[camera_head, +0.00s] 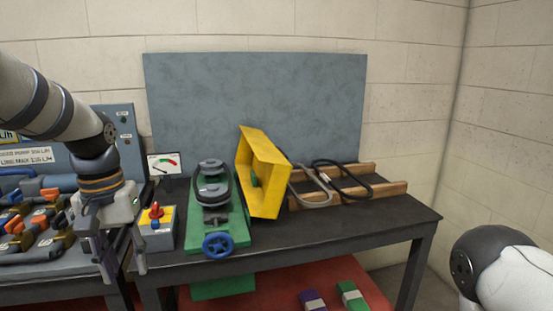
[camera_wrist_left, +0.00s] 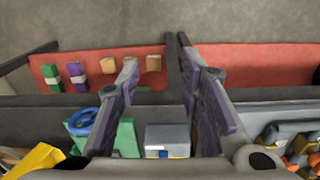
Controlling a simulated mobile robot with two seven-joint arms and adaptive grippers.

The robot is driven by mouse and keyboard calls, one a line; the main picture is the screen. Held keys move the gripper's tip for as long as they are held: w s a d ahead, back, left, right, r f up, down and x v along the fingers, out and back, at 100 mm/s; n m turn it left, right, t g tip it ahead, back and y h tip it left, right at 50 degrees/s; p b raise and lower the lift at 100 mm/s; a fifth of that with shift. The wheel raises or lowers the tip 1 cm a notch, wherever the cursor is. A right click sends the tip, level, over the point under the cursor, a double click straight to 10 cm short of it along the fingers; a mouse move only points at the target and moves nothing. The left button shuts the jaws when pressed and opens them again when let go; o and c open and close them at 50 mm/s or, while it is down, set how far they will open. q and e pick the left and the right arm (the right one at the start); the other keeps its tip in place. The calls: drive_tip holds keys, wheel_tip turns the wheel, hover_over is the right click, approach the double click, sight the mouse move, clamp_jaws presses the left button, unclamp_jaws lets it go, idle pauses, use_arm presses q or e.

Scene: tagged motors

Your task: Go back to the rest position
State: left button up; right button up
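My left gripper (camera_head: 124,268) hangs fingers-down at the left of the head view, in front of the table's front edge and left of the grey box with a yellow top and red knob (camera_head: 157,226). Its two fingers are apart with nothing between them. The left wrist view also shows the gripper (camera_wrist_left: 158,55) open and empty, with red surface and dark table edge behind it. Part of my right arm (camera_head: 495,268) shows at the lower right of the head view. My right gripper is out of view.
The dark table (camera_head: 330,232) carries a green vise-like device (camera_head: 216,218) with a blue handwheel, a tilted yellow frame (camera_head: 262,172) and a wooden rack (camera_head: 385,190) with cables. Green (camera_head: 352,295) and purple (camera_head: 312,300) blocks lie below. Right floor is clear.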

use_arm(q)
wheel_tip(320, 180, down, 13)
drive_tip(key=s+d, duration=0.2)
drive_tip(key=s+f+m+g, duration=0.1)
drive_tip(key=s+f, duration=0.9)
drive_tip(key=f, duration=0.1)
drive_tip(key=s+f, duration=0.3)
drive_tip(key=s, duration=0.8)
drive_tip(key=s+d+f+m, duration=0.1)
drive_tip(key=s+f, duration=0.2)
drive_tip(key=s, duration=0.8)
drive_tip(key=shift+s+d+f+g, duration=0.15)
drive_tip(key=shift+d+f+g, duration=0.05)
drive_tip(key=shift+f+g, duration=0.2)
use_arm(e)
drive_tip(key=shift+w+f, duration=0.1)
drive_tip(key=shift+w, duration=0.45)
